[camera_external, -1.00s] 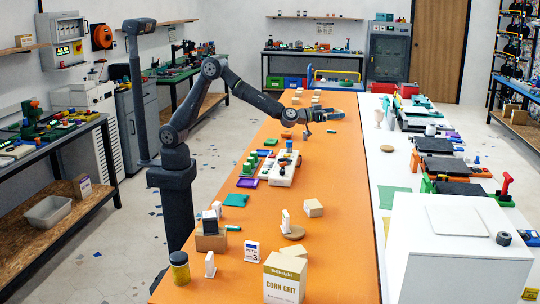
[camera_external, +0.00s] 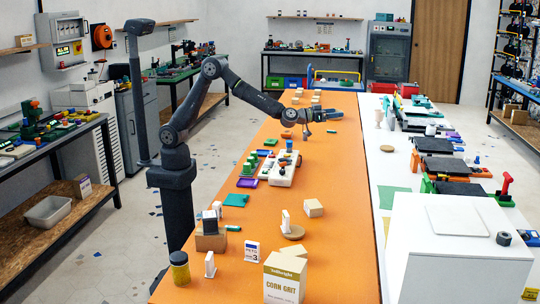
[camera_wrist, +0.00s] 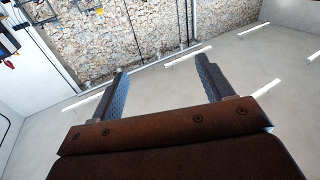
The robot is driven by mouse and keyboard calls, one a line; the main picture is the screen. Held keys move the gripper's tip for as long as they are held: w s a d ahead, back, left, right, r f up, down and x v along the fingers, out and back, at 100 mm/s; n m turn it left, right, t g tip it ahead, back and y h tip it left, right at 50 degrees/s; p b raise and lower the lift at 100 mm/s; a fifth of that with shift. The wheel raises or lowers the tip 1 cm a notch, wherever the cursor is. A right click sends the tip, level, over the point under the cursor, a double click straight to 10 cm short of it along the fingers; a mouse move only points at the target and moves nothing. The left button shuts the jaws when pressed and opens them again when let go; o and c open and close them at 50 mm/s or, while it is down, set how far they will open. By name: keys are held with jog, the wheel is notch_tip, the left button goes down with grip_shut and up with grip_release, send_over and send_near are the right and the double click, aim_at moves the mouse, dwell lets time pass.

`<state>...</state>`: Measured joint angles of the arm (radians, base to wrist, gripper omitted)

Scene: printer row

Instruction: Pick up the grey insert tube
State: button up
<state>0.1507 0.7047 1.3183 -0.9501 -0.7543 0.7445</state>
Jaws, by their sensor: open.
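My gripper (camera_external: 325,115) is over the far half of the orange table, seen small in the external view. In the wrist view my gripper (camera_wrist: 162,68) is open, with nothing between its fingers. That view looks up at the ceiling and a stone-textured wall, with no table in sight. I cannot pick out the grey insert tube with certainty. A short dark grey ring-like piece (camera_external: 504,238) sits on the white box at the right, but I cannot tell whether it is the tube. A white tray (camera_external: 283,180) with small parts lies nearer than the gripper.
The orange table (camera_external: 340,240) also bears a corn grit box (camera_external: 285,278), a yellow jar (camera_external: 180,268), a brown carton (camera_external: 211,241) and small blocks. A large white box (camera_external: 455,255) stands at the right. The table's right half is mostly clear.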

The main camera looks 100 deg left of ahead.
jog(key=c, duration=0.4)
jog(key=shift+o, duration=0.2)
jog(key=w+a+f+m+g+h, duration=0.1)
jog(key=w+a+f+h, duration=0.15)
jog(key=a, duration=0.35)
jog(key=w+a+f+h, duration=0.1)
jog(key=w+a, duration=0.3)
jog(key=a, duration=0.2)
jog(key=n+g, duration=0.8)
jog(key=g, duration=0.6)
send_over(305, 136)
jog(key=s, duration=0.1)
jog(key=f, duration=2.3)
jog(key=shift+d+f, duration=0.2)
jog(key=shift+f, duration=0.15)
jog(key=shift+x, duration=3.25)
